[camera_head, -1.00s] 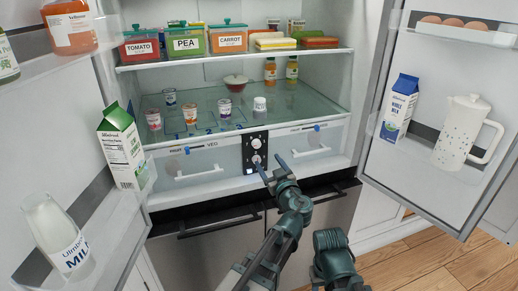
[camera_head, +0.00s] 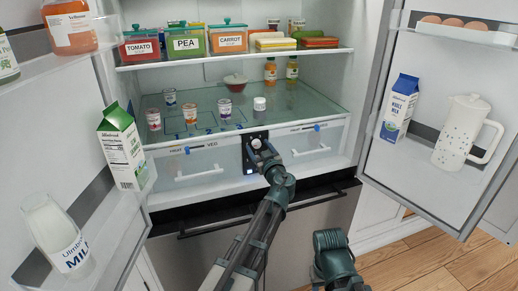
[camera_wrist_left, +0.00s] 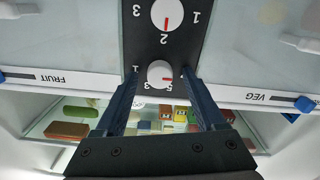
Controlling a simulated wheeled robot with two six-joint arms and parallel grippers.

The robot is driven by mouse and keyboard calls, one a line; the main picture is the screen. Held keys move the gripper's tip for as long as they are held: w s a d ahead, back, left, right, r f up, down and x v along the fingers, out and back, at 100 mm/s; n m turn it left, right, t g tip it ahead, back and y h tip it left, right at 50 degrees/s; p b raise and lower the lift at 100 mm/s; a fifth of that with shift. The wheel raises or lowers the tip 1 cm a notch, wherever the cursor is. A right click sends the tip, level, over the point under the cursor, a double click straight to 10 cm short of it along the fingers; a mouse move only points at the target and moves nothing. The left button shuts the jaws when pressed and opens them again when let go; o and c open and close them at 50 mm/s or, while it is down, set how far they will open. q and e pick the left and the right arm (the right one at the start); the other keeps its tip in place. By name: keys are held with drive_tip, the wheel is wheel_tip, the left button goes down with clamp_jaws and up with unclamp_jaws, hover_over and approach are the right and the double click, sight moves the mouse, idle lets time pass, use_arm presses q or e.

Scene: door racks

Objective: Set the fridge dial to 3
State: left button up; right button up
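A dark control panel (camera_head: 249,163) with white round dials is set between the two drawers. In the left wrist view the panel appears upside down. One dial (camera_wrist_left: 167,14) has its red mark pointing down in the picture toward the 2. The other dial (camera_wrist_left: 158,74) has its red mark pointing right in the picture; its numbers are partly hidden. My left gripper (camera_wrist_left: 160,76) is open, its fingers on either side of this second dial; I cannot tell if they touch it. In the head view my left gripper (camera_head: 263,152) covers much of the panel.
Drawers with FRUIT and VEG sliders (camera_head: 194,150) flank the panel. A glass shelf (camera_head: 290,108) with small jars lies above. Open doors stand at both sides, holding a milk carton (camera_head: 122,148) at left and a jug (camera_head: 462,130) at right.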

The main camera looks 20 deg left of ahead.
use_arm(q)
clamp_jaws()
idle(0.3)
drive_tip(key=m, duration=0.5)
drive_tip(key=shift+m, duration=0.4)
drive_tip(key=m, duration=1.1)
drive_tip(key=shift+m, duration=0.4)
drive_tip(key=m, duration=0.5)
drive_tip(key=shift+m, duration=0.7)
drive_tip(key=shift+s, duration=0.1)
